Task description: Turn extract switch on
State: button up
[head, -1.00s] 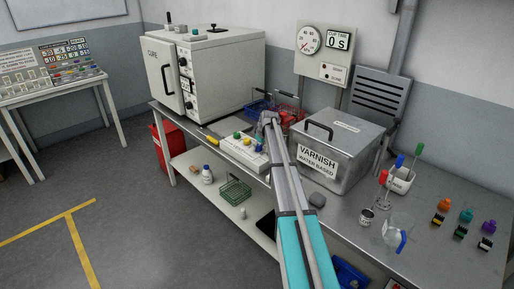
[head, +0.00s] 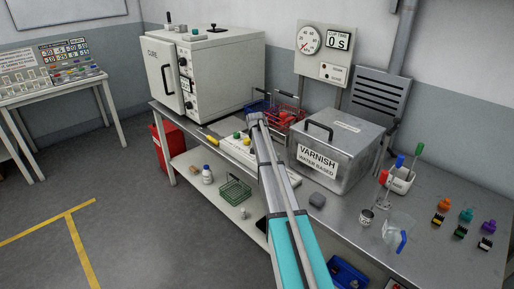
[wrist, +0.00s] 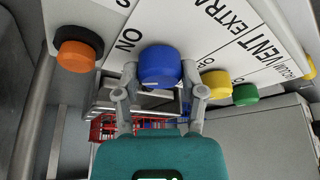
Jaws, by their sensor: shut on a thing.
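A white switch panel (head: 237,152) lies near the front edge of the bench; it also shows in the wrist view (wrist: 185,25) with black labels, among them "EXTRA..." and "VENT". My gripper (wrist: 159,80) is shut on a blue knob (wrist: 158,66) of this panel, one finger on each side of it. An orange knob (wrist: 75,55) is left of it; a yellow knob (wrist: 215,84) and a green knob (wrist: 245,95) are right of it. In the head view my arm reaches over the panel's right part and hides the blue knob. The label wording is partly cut off.
A varnish tank (head: 338,155) stands close to the right of my arm. Red and blue wire baskets (head: 290,113) are behind the panel, and a large white oven (head: 222,70) is at the back left.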

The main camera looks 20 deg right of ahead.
jog(key=m+g+h, duration=0.1)
jog(key=m, duration=0.3)
jog(key=shift+s+d+m+g+h, duration=0.1)
jog(key=shift+m+g+h, duration=0.2)
jog(key=shift+m, duration=0.55)
jog(key=shift+s+m+g+h, duration=0.1)
jog(key=shift+m+g, duration=0.3)
jog(key=shift+m, duration=0.45)
jog(key=o, duration=1.1)
jog(key=shift+o, duration=0.2)
jog(key=shift+w, duration=0.15)
